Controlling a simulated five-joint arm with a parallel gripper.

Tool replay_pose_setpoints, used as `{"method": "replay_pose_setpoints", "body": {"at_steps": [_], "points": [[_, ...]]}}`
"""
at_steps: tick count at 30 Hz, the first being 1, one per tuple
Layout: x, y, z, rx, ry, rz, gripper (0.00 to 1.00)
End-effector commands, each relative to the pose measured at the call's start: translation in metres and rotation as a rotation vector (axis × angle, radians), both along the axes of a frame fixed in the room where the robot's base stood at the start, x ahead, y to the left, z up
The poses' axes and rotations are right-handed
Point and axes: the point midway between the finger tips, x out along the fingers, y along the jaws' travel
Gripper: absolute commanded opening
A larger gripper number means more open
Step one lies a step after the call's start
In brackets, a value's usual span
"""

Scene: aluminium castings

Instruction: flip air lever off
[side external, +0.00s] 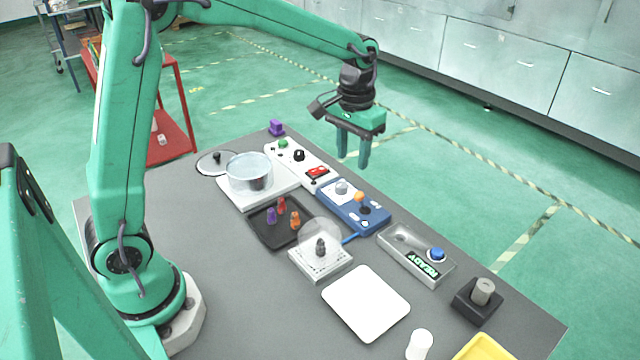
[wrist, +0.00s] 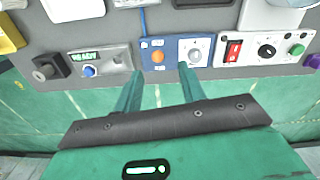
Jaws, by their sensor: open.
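A blue control box (side external: 352,207) lies on the grey table with a lever that has an orange knob (side external: 359,197) and a pale grey dial (side external: 341,187). A blue hose runs from it. In the wrist view the blue box (wrist: 175,64) shows ahead of the fingers, with the orange knob (wrist: 157,57) seen between the two finger lines. Which way the lever is tilted is hard to tell. My gripper (side external: 353,160) is open and empty, fingers down, raised near the table's far edge behind the blue box. Its fingers also show in the wrist view (wrist: 160,73).
A white panel (side external: 303,168) with a red switch, black knob and green button adjoins the blue box. A grey box (side external: 416,256) with a blue button and READY display stands on its other side. A pot (side external: 249,172) and a black tray (side external: 262,229) stand nearer my base.

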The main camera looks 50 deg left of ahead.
Motion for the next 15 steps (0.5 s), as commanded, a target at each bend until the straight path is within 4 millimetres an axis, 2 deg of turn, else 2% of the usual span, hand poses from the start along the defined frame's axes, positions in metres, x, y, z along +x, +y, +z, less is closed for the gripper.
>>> {"method": "replay_pose_setpoints", "body": {"at_steps": [1, 6, 15], "points": [[-0.008, 0.002, 0.01, -0.001, -0.023, -0.005, 0.4], [-0.035, 0.006, 0.033, -0.003, -0.082, -0.023, 0.4], [-0.085, 0.012, 0.063, 0.0, -0.189, -0.056, 0.4]]}}
